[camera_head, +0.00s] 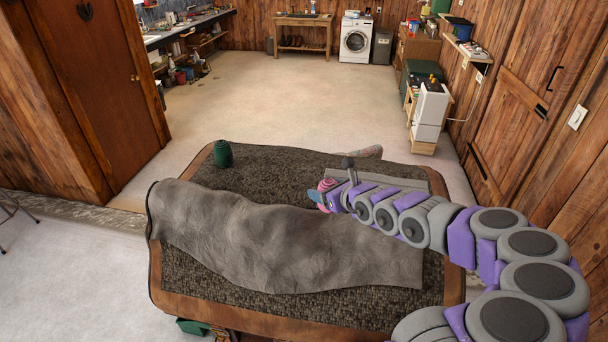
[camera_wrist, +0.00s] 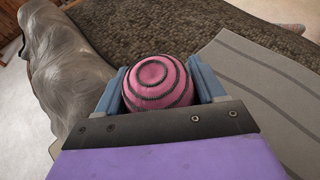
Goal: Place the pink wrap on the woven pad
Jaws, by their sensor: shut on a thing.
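The pink wrap (camera_wrist: 158,84) is a round roll with dark spiral stripes. My gripper (camera_wrist: 163,88) is shut on it, with a blue finger on each side. In the head view the wrap (camera_head: 326,184) shows at the tip of my gripper (camera_head: 322,193), above the table. A flat grey pad with dark stripes, seemingly the woven pad (camera_wrist: 275,92), lies to the right of the wrap in the wrist view. In the head view the pad (camera_head: 408,176) is partly hidden behind my arm. Whether the wrap overhangs the pad's edge is unclear.
A crumpled grey cover (camera_head: 270,240) lies across the front of the dark, brown-rimmed table (camera_head: 285,172). A green jar (camera_head: 223,154) stands at the back left. A patterned item (camera_head: 366,153) lies at the back edge. The table's back middle is clear.

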